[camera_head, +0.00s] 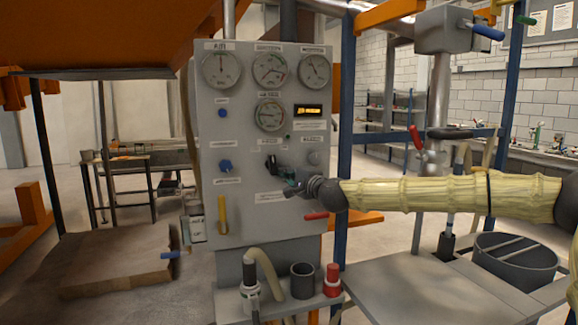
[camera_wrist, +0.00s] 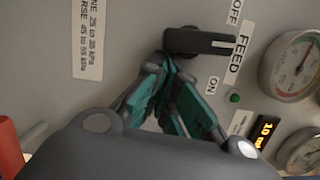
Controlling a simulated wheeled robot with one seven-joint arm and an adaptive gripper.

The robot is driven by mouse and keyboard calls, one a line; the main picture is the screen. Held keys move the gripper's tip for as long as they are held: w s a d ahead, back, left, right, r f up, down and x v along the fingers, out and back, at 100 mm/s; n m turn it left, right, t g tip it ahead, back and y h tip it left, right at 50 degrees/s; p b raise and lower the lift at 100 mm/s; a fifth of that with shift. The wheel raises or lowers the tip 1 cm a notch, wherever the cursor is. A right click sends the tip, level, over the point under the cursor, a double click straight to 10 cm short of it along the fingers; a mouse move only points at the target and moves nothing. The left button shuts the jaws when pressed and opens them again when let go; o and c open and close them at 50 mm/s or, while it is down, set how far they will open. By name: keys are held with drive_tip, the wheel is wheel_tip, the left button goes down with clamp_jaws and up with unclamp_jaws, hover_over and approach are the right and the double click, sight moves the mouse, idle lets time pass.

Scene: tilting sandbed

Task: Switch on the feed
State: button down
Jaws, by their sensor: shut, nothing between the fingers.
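The feed switch is a black bar knob (camera_wrist: 212,42) on the grey panel (camera_head: 210,110), and it also shows in the head view (camera_head: 271,163). In the wrist view its white-marked end points right, between the OFF label (camera_wrist: 235,12) and the ON label (camera_wrist: 212,85), across the FEED label (camera_wrist: 240,57). My gripper (camera_wrist: 172,66), with teal finger pads, is shut and empty. Its tips are right beside the knob's round end; I cannot tell whether they touch. In the head view my gripper (camera_head: 294,186) is just below the knob. A small green lamp (camera_wrist: 235,98) is beside the ON label.
Several gauges (camera_head: 270,68) and an amber display (camera_head: 309,110) are above the knob. A blue knob (camera_head: 225,165) and a yellow handle (camera_head: 223,214) are to the left. A red lever (camera_head: 316,216) sticks out below my gripper. A bench (camera_head: 430,290) stands lower right.

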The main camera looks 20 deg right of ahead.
drive_tip(key=shift+a+f+m+t+b, duration=0.25)
drive_tip(key=shift+m+b, duration=0.6)
drive_tip(key=shift+b, duration=0.8)
drive_tip(key=shift+a+f+m+t+b, duration=0.25)
drive_tip(key=shift+m+b, duration=0.65)
drive_tip(key=shift+b, duration=0.8)
drive_tip(key=shift+a+f+m+t+b, duration=0.25)
drive_tip(key=shift+m+b, duration=0.6)
drive_tip(key=shift+b, duration=0.8)
idle(1.4)
drive_tip(key=shift+a+f+b, duration=0.15)
drive_tip(key=shift+b, duration=0.45)
idle(1.0)
